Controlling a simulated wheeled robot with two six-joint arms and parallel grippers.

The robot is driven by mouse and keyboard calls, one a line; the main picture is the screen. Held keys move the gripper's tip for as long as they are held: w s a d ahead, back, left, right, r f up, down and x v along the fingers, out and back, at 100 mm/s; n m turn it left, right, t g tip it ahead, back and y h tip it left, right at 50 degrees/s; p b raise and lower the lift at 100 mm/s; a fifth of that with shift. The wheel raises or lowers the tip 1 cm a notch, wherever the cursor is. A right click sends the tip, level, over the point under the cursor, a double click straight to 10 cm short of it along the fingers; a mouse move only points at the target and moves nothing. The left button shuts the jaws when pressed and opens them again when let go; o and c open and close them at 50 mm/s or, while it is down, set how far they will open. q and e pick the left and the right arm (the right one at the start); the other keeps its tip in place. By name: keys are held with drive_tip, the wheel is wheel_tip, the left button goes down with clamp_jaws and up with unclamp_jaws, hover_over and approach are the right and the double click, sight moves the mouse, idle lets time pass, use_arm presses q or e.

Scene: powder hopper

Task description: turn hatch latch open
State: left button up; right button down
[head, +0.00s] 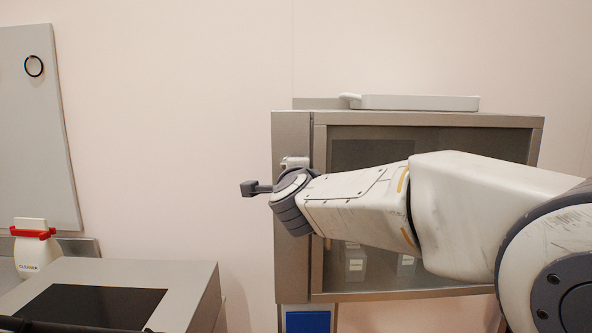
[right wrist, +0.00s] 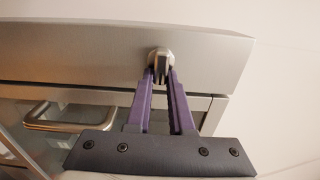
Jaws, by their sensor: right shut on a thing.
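The hatch latch (right wrist: 160,62) is a small metal knob on the grey metal frame of a cabinet (right wrist: 100,50) in the right wrist view. My right gripper (right wrist: 161,76) has its two purple fingers closed on the latch, one on each side. In the head view the cabinet (head: 292,135) has a glazed door, and a silver fitting (head: 295,162), perhaps the latch, shows just above my right wrist. My right arm crosses in front of the door, and my wrist hides the fingers there. My left gripper is not in view.
A bar handle (right wrist: 50,118) sticks out from the door. A white flat tray (head: 420,103) lies on the cabinet top, and small bottles (head: 355,263) stand inside. At left are a cleaner bottle (head: 28,255) and a grey unit (head: 190,275) with a dark top panel.

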drive_tip(key=c, duration=0.8)
unclamp_jaws()
drive_tip(key=s+b, duration=0.1)
drive_tip(key=s, duration=0.9)
drive_tip(key=shift+s, duration=0.2)
